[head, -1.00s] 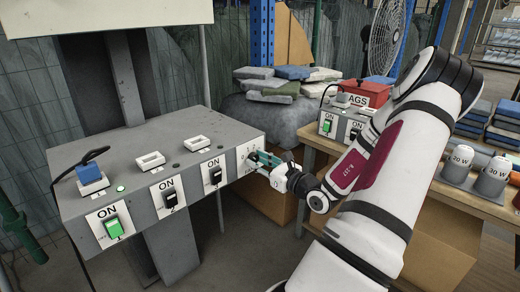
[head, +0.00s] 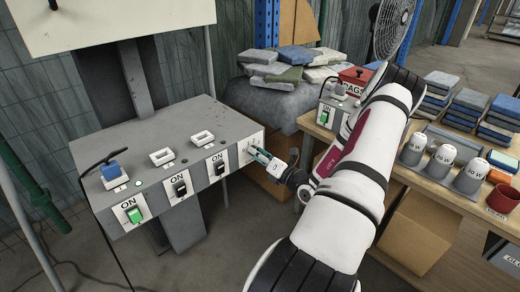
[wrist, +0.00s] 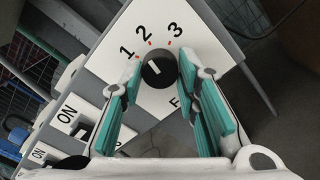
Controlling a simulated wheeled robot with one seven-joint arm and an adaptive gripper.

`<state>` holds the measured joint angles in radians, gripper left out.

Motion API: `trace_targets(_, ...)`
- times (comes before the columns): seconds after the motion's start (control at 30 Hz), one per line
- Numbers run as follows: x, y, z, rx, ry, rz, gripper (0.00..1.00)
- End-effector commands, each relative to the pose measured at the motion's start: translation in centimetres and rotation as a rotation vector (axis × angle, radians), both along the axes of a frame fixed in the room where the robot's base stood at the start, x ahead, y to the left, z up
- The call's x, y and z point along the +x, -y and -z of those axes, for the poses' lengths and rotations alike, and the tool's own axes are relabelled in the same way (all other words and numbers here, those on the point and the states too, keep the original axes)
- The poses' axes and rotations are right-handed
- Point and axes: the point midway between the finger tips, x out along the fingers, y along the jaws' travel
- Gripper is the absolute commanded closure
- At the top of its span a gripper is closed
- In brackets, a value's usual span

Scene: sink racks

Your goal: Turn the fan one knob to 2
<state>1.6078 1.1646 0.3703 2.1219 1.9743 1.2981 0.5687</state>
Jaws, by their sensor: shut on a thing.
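The black round knob (wrist: 159,70) sits on a white dial plate (wrist: 165,105) marked 1, 2 and 3 in the wrist view. A short white mark shows on the knob's face, slanted; I cannot tell exactly which number it points to. My gripper (wrist: 161,72) has its teal-padded fingers on either side of the knob, shut on it. In the head view my gripper (head: 257,155) reaches the white plate (head: 246,148) on the right end of the grey control box (head: 165,155). The fingers hide the knob there.
The box carries several ON switches, one lit green (head: 135,213), and a blue plug (head: 112,171) with a black cable. A wooden table (head: 440,190) with lamps and stacked pads stands to the right. A thin pole (head: 210,80) rises behind the box.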

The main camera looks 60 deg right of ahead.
Motion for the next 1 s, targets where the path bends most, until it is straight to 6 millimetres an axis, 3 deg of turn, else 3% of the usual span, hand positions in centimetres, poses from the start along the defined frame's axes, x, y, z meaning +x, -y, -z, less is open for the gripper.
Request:
trace_targets(0.33,0.02,0.00,-0.08,0.145,0.035,0.000,0.99)
trace_targets(0.9,0.07,0.05,-0.01,0.172,0.042,0.001,0.99)
trace_targets(0.93,0.07,0.05,-0.02,0.172,0.042,0.001,0.66)
trace_targets(1.0,0.07,0.05,-0.02,0.172,0.042,0.001,0.51)
